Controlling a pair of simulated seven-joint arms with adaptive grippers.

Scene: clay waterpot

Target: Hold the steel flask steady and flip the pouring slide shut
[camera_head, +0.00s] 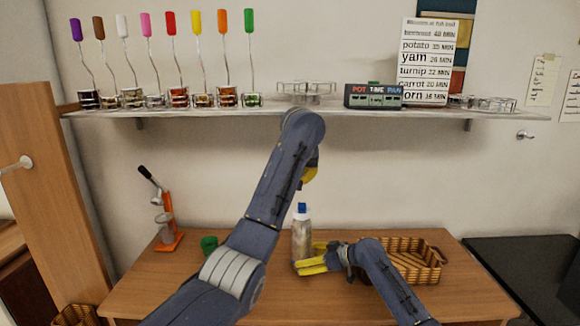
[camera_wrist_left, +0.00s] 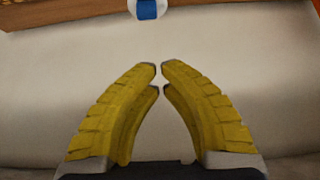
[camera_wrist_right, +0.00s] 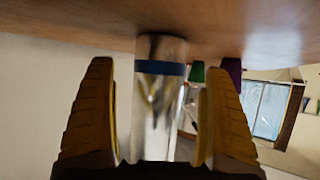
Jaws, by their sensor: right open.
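The steel flask (camera_head: 301,238) stands upright on the wooden table, with a blue piece (camera_head: 302,208) at its top; I cannot tell the slide's exact position. My right gripper (camera_head: 311,266) is low beside the flask. In the right wrist view the flask (camera_wrist_right: 152,110) stands between its open fingers (camera_wrist_right: 158,100), with a gap visible at the left finger. My left gripper (camera_head: 310,172) is above the flask, partly hidden by my arm. In the left wrist view its fingertips (camera_wrist_left: 158,68) nearly meet with nothing between them, and the blue top (camera_wrist_left: 148,9) is beyond them.
A wicker basket (camera_head: 412,262) stands right of the flask, partly behind my right arm. A green cup (camera_head: 209,245) and an orange press (camera_head: 167,225) stand left. A wall shelf (camera_head: 350,107) holding jars and a timer runs above the table. The table's front right is clear.

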